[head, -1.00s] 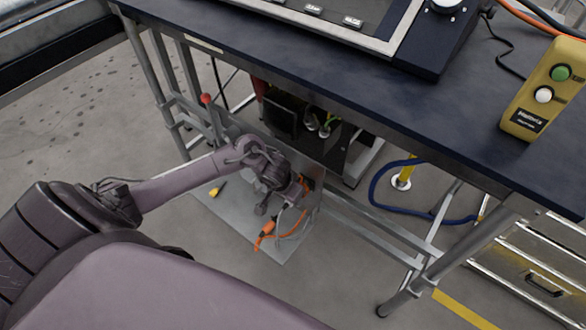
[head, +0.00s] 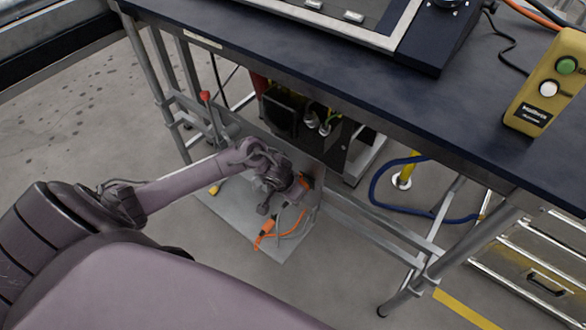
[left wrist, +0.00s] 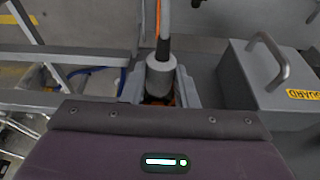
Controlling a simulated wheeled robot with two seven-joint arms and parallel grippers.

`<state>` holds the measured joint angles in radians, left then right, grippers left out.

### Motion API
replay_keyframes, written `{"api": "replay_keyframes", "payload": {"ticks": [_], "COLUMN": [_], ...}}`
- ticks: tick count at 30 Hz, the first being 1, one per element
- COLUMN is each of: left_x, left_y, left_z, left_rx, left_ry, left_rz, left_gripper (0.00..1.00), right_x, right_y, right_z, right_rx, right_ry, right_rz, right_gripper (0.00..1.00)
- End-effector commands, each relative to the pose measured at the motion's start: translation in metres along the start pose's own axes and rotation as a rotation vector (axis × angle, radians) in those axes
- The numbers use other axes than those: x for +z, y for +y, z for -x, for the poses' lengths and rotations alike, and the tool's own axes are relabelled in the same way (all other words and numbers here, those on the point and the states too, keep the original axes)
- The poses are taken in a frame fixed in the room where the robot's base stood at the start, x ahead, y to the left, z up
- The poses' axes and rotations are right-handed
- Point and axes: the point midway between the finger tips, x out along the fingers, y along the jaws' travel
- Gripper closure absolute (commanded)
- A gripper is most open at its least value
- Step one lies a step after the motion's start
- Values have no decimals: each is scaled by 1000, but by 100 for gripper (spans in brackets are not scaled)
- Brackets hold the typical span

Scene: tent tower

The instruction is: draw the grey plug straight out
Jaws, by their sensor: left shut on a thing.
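The grey plug (left wrist: 161,76) shows in the left wrist view as a pale grey cylinder with a darker cable end rising from it. My left gripper (left wrist: 160,92) is shut on it, one finger on each side. Something orange shows just below the plug between the fingers; whether the plug is still seated cannot be told. My right gripper is in neither view.
A grey box with a handle, marked GUARD (left wrist: 275,75), stands close right of the gripper. An orange connector (head: 267,227) and loose cables lie on the grey plate (head: 235,222). The dark bench top (head: 330,75) overhangs the arm. A red-knobbed lever (head: 206,96) stands left.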

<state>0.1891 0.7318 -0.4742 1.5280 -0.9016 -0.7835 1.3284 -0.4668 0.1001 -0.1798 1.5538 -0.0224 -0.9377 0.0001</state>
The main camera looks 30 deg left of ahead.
Motion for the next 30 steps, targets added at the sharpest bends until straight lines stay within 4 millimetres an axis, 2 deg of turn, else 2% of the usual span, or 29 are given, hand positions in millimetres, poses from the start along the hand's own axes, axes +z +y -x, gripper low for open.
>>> {"api": "replay_keyframes", "payload": {"ticks": [11, 30], "left_x": [1, 25], "left_y": [0, 0], "left_z": [1, 9], "left_rx": [0, 0], "left_ry": [-1, -1], "left_rz": [0, -1], "left_gripper": [100, 100], "right_x": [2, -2], "right_y": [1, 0], "right_z": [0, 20], "right_rx": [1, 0], "right_ry": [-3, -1], "right_rz": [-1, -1], "right_gripper": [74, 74]}}
